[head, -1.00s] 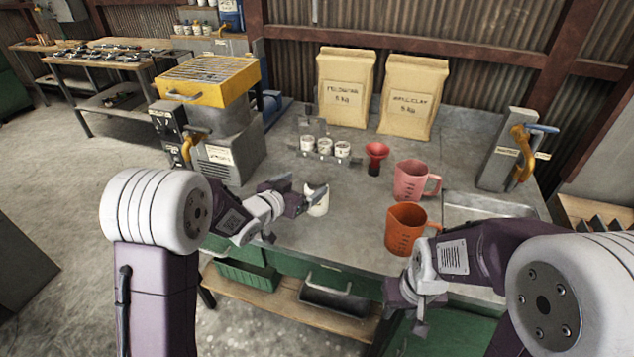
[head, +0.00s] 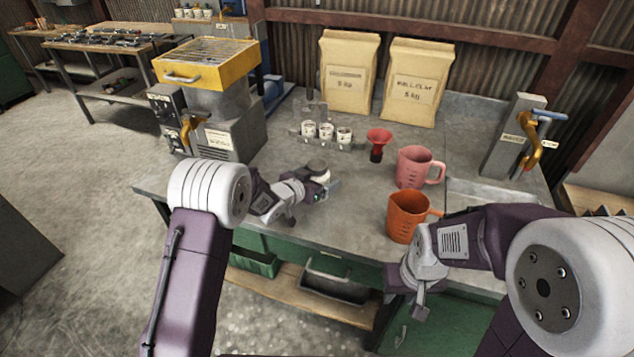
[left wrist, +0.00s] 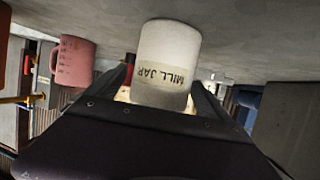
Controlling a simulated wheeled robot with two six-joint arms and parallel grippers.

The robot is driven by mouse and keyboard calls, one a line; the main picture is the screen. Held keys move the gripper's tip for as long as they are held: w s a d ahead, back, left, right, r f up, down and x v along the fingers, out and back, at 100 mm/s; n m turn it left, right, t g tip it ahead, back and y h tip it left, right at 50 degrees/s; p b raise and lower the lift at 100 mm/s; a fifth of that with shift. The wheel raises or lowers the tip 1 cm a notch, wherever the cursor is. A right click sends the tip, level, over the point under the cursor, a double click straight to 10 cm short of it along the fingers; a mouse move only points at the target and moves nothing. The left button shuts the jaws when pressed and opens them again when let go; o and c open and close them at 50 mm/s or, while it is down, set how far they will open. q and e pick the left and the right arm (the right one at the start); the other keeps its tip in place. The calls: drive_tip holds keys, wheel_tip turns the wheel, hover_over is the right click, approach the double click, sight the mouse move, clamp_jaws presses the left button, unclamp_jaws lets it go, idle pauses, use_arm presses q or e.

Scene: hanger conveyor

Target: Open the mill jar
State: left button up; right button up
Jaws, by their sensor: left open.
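The mill jar (head: 322,177) is a small white cylinder with a grey top, on the bench in the head view, partly hidden by my left gripper. My left gripper (head: 331,190) is open at the jar's near side. In the left wrist view the jar (left wrist: 166,50) appears upside down, its "MILL JAR" label facing the camera, between the two open fingers. Its lid end is hidden there by the gripper body. My right gripper (head: 414,305) hangs at the bench's front edge, away from the jar; its jaws are too unclear to read.
An orange jug (head: 405,219) and a pink jug (head: 414,168) stand right of the jar. A red funnel (head: 379,137) and a rack with several small white cups (head: 326,133) are behind it. Two paper bags (head: 412,85) stand at the back.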

sight(322, 164)
use_arm(q)
drive_tip(key=shift+x, duration=1.25)
drive_tip(key=shift+s, duration=0.1)
drive_tip(key=shift+s+a, duration=0.1)
drive_tip(key=c, duration=0.4)
clamp_jaws()
drive_tip(key=shift+r, duration=0.65)
wheel_tip(322, 164, up, 3)
drive_tip(key=shift+p, duration=0.35)
drive_tip(key=s+d+r+b, duration=0.1)
drive_tip(key=s+d+r, duration=0.6)
drive_tip(key=s+d, duration=0.1)
drive_tip(key=shift+d+b, duration=0.25)
drive_tip(key=shift+b, duration=0.1)
